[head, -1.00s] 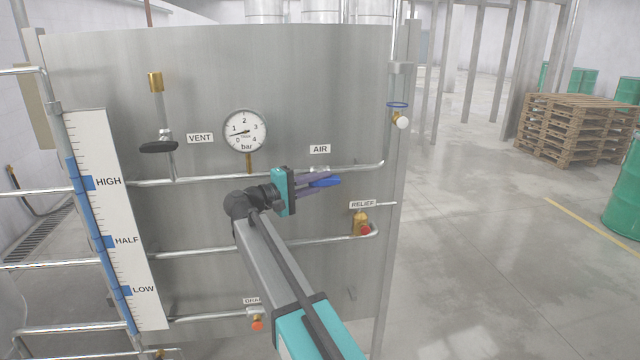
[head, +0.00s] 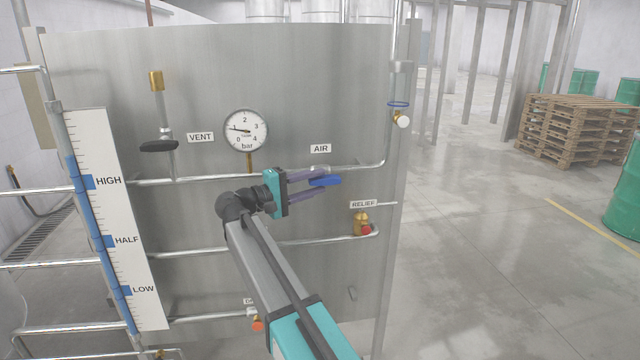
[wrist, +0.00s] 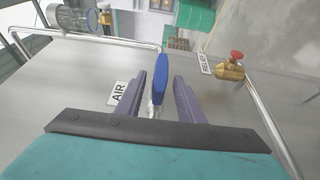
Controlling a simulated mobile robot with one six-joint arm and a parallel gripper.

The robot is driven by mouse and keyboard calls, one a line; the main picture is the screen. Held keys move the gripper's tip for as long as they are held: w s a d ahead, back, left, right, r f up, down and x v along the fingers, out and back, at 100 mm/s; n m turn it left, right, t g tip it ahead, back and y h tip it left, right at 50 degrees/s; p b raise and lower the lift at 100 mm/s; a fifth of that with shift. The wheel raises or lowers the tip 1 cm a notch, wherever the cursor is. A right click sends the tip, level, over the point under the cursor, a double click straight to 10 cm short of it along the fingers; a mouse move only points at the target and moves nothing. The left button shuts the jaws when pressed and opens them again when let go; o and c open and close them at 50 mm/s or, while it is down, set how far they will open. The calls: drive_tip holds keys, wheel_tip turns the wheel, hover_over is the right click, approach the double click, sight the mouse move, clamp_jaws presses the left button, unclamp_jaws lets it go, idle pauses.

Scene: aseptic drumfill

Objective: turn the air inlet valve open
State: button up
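The air inlet valve has a blue lever handle (head: 326,181) under the AIR label (head: 320,148). In the head view the lever points right, roughly along the pipe. My gripper (head: 315,182) is open, its two purple fingers spread apart around the lever. In the wrist view the blue handle (wrist: 161,72) stands between the fingers of my gripper (wrist: 160,82), with a visible gap on each side. The silver valve stem shows below the handle there. The valve body is partly hidden by the fingers in the head view.
The pressure gauge (head: 246,130) needle reads near 1 bar. A vent valve with a black handle (head: 159,146) is to the left. A brass relief valve with a red cap (head: 363,224) sits below right. Pallets (head: 570,130) and green drums stand far right, with clear floor between.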

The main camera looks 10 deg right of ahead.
drive_tip(key=b+v, duration=0.2)
drive_tip(key=v, duration=0.9)
drive_tip(key=shift+a, duration=0.25)
drive_tip(key=shift+s, duration=0.15)
